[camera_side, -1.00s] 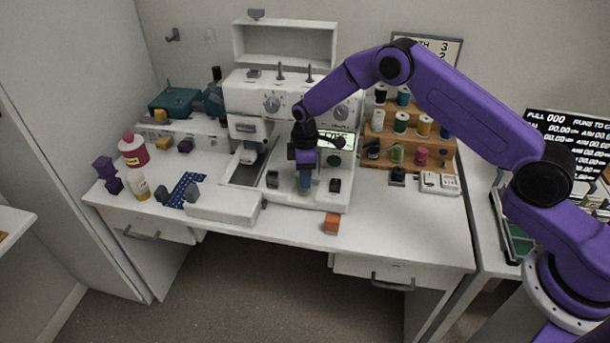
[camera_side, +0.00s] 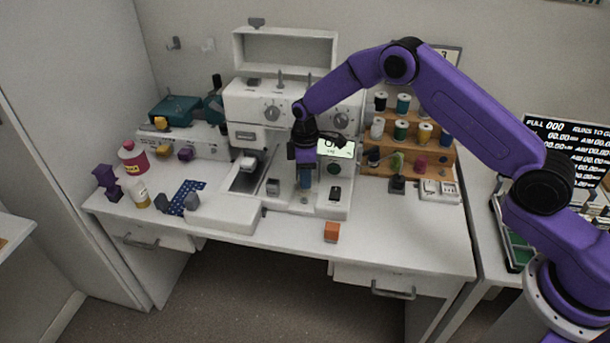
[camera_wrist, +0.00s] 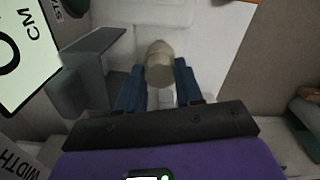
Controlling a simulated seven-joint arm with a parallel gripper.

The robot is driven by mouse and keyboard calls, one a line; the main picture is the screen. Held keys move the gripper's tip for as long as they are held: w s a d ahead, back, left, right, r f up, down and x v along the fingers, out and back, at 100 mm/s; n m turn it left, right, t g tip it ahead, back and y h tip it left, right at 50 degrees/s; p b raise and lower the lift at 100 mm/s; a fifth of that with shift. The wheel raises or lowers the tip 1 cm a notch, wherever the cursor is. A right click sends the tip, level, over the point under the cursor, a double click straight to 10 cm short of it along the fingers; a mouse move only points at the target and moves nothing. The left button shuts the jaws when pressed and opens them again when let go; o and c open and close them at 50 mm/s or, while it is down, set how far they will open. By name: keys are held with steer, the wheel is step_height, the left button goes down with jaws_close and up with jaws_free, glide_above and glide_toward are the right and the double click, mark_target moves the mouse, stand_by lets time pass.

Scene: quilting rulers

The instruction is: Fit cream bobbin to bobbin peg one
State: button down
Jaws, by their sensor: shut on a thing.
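The cream bobbin (camera_wrist: 159,66) sits between the two blue fingertips of my gripper (camera_wrist: 160,84) in the wrist view, and the fingers are shut on it. In the side view my gripper (camera_side: 305,180) points down, low over the white base in front of the sewing machine (camera_side: 290,105). The bobbin is too small or hidden to make out there. I cannot pick out bobbin peg one in either view. The white surface shows beyond the bobbin in the wrist view. I cannot tell whether the bobbin touches anything beneath it.
A grey block (camera_side: 273,187) stands left of my gripper and a dark-topped block (camera_side: 335,194) right of it. An orange block (camera_side: 331,232) lies at the desk's front edge. A wooden thread rack (camera_side: 435,160) stands at right. The front right desk (camera_side: 410,230) is clear.

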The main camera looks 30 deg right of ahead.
steer(key=shift+r, duration=2)
steer(key=shift+s+d, duration=0.1)
